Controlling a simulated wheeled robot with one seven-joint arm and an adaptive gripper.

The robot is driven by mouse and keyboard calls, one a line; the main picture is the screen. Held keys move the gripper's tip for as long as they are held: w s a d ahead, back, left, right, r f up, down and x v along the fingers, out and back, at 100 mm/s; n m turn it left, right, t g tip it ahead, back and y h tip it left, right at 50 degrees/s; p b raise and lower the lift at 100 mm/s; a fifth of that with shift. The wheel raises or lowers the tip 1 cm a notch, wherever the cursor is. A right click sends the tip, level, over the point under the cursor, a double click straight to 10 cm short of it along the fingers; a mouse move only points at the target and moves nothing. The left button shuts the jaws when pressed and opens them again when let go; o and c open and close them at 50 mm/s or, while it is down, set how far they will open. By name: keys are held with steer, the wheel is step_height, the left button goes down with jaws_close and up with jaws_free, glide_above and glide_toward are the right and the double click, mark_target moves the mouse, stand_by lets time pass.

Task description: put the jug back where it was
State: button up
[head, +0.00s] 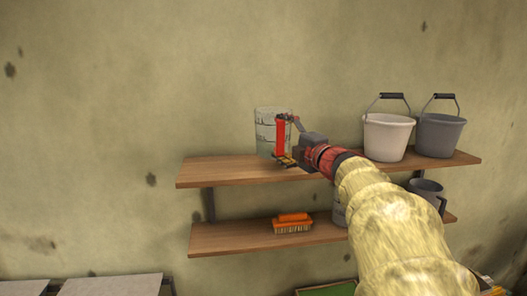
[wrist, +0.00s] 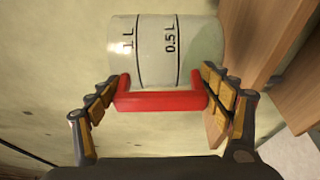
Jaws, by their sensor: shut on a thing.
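The jug (head: 265,128) is clear, with dark measuring marks and a red handle. It is upright at the upper wooden shelf (head: 215,174), left of the buckets. Its base is close to the board; I cannot tell if it touches. My gripper (head: 287,141) reaches in from the right and is shut on the red handle. In the wrist view the jug (wrist: 155,45) shows its "1 L" and "0.5 L" marks, and the fingers of my gripper (wrist: 161,97) press on both ends of the handle.
A white bucket (head: 387,138) and a grey bucket (head: 439,135) stand at the shelf's right. The lower shelf (head: 225,238) holds an orange brush (head: 292,223) and a grey mug-like vessel (head: 428,192), partly behind my arm. The upper shelf's left end is clear.

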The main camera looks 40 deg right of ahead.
steer(key=shift+w+d+f, duration=0.1)
steer(key=shift+w+f, duration=0.45)
steer(key=f, duration=0.3)
steer(key=shift+w+d, duration=0.15)
steer(key=shift+w, duration=0.2)
steer(key=shift+f, duration=0.55)
steer(key=shift+f, duration=0.1)
steer(key=o, duration=1.4)
